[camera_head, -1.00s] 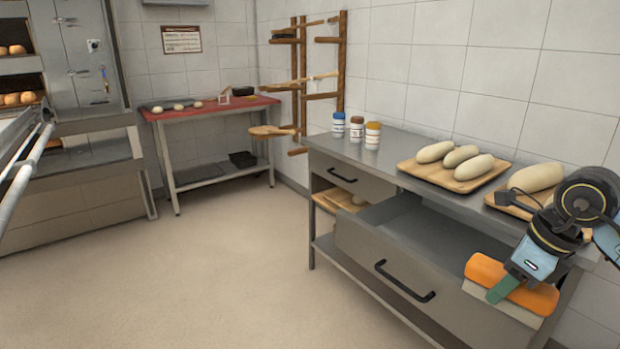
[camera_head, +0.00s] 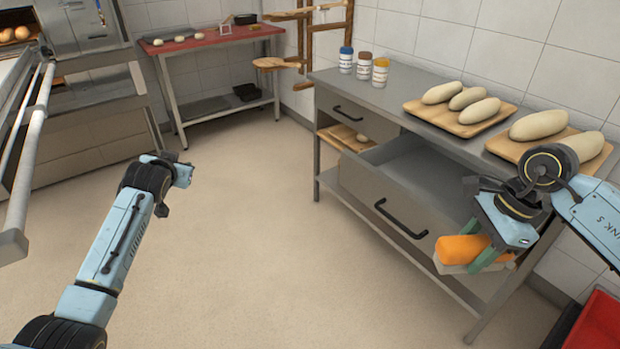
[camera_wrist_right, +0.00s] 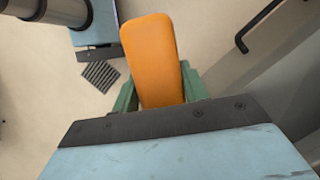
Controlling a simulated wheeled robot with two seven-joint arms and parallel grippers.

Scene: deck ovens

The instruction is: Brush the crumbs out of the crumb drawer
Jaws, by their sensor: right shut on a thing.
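The crumb drawer (camera_head: 379,203) is pulled open under the steel counter. Its grey inside shows in part, and I cannot make out crumbs in it. My right gripper (camera_head: 480,252) is shut on a brush (camera_head: 462,248) with an orange handle and a pale lower part. It holds the brush near the right end of the drawer front, seemingly outside the drawer. In the right wrist view the orange handle (camera_wrist_right: 152,58) sits between the green fingers, and the bristles are hidden. My left gripper (camera_head: 183,174) is over the floor at left, its fingers not clear.
The counter (camera_head: 400,100) holds three jars (camera_head: 362,66) and two wooden boards (camera_head: 455,121) with pale loaves. A black drawer handle (camera_head: 400,219) sticks out in front. A red container (camera_head: 598,325) stands at lower right. The floor (camera_head: 270,240) between the left arm and the counter is clear.

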